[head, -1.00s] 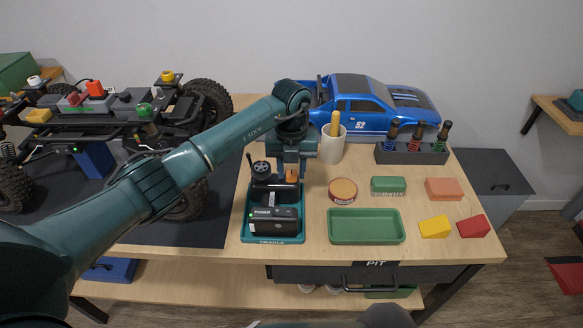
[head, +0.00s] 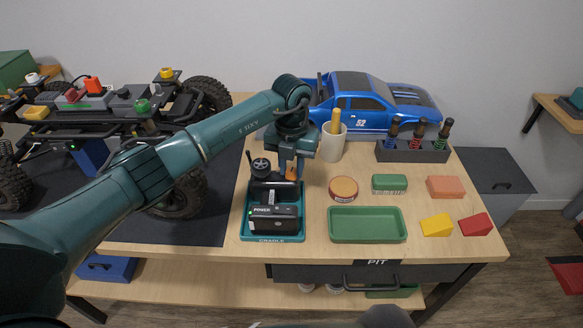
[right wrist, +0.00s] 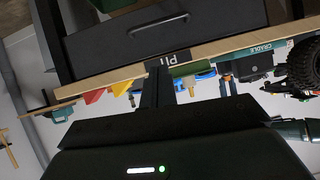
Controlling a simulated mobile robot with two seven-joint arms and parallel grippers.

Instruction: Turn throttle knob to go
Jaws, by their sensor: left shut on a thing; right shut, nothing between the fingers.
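The radio transmitter (head: 275,212), dark with a black wheel and a POWER label, sits in the teal tray marked CRADLE (head: 272,238). An orange throttle knob (head: 291,172) shows at its upper right. My left gripper (head: 291,174) comes down over the knob from above and is shut on it; the fingers partly hide the knob, and its exact turn angle cannot be read. My right gripper (right wrist: 158,88) shows in the right wrist view, shut and empty, in front of the bench edge near the PIT label.
The crawler chassis (head: 130,115) stands on a dark mat at left. A blue body shell (head: 365,105), cream cup (head: 332,145) and shock stand (head: 412,152) are behind. A green tray (head: 367,225), round tin (head: 343,188) and coloured blocks lie to the right.

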